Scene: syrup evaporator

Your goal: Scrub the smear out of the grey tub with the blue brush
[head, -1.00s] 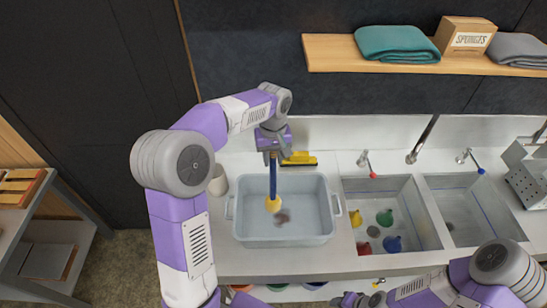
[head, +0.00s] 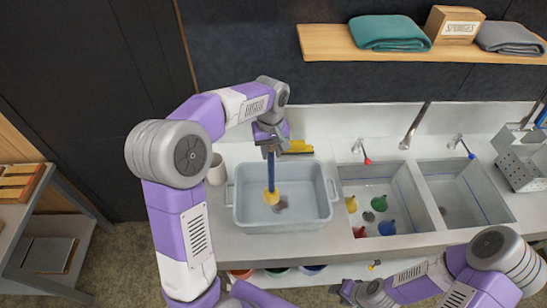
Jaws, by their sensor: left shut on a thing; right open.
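The grey tub (head: 326,213) stands on the counter left of the sinks. A dark, faint smear (head: 281,207) lies on its floor near the middle. My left gripper (head: 269,149) is above the tub, shut on the blue brush (head: 271,172). The brush hangs roughly upright with its yellowish head (head: 271,197) down inside the tub, just up and left of the smear. I cannot tell whether the head touches the floor. My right gripper (head: 348,291) is open and empty, low in the view in front of the counter.
Right of the tub, a sink basin (head: 405,213) holds several coloured items, with another basin (head: 450,206) beside it. A white cup (head: 216,170) stands left of the tub and a yellow item (head: 298,147) behind it. Taps (head: 362,150) rise behind the basins.

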